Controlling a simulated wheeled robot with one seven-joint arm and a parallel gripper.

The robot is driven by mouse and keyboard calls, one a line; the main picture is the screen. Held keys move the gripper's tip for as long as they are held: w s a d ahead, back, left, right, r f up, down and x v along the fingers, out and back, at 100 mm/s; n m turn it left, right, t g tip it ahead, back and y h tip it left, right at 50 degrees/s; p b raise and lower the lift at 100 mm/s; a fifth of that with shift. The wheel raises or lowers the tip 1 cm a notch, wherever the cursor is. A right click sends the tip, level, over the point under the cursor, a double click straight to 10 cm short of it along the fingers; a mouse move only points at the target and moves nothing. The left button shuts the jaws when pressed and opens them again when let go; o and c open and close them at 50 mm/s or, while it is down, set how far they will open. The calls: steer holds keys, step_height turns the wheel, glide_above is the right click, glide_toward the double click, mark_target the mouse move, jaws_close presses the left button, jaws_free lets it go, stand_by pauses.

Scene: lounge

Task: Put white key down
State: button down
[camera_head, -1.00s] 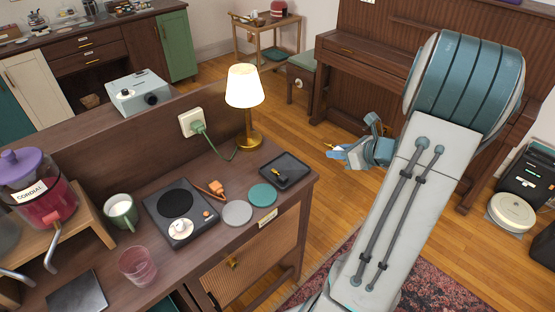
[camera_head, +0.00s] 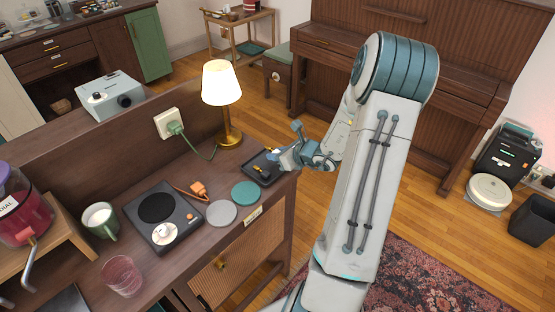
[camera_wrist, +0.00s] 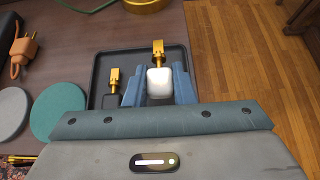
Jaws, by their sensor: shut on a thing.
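The white key (camera_wrist: 159,83) has a white square head and a gold shaft, and in the wrist view it sits between the two blue fingers of my gripper (camera_wrist: 160,88). My gripper is shut on its head, with the gold end pointing away. Below it is a black tray (camera_wrist: 98,65), also at the right end of the cabinet top in the head view (camera_head: 251,177). A second key with a gold shaft and dark head (camera_wrist: 113,86) lies in the tray. In the head view my gripper (camera_head: 272,155) is at the tray's right side, and the white key is barely visible. I cannot tell whether the white key touches the tray.
Left of the tray are a teal coaster (camera_head: 245,193), a grey coaster (camera_head: 221,213) and an orange plug (camera_head: 198,188). A lit lamp (camera_head: 222,85) stands behind the tray. The cabinet's right edge is close, with open floor beyond.

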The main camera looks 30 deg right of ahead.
step_height(320, 180, down, 2)
steer(key=shift+f, duration=0.25)
steer(key=shift+f, duration=0.1)
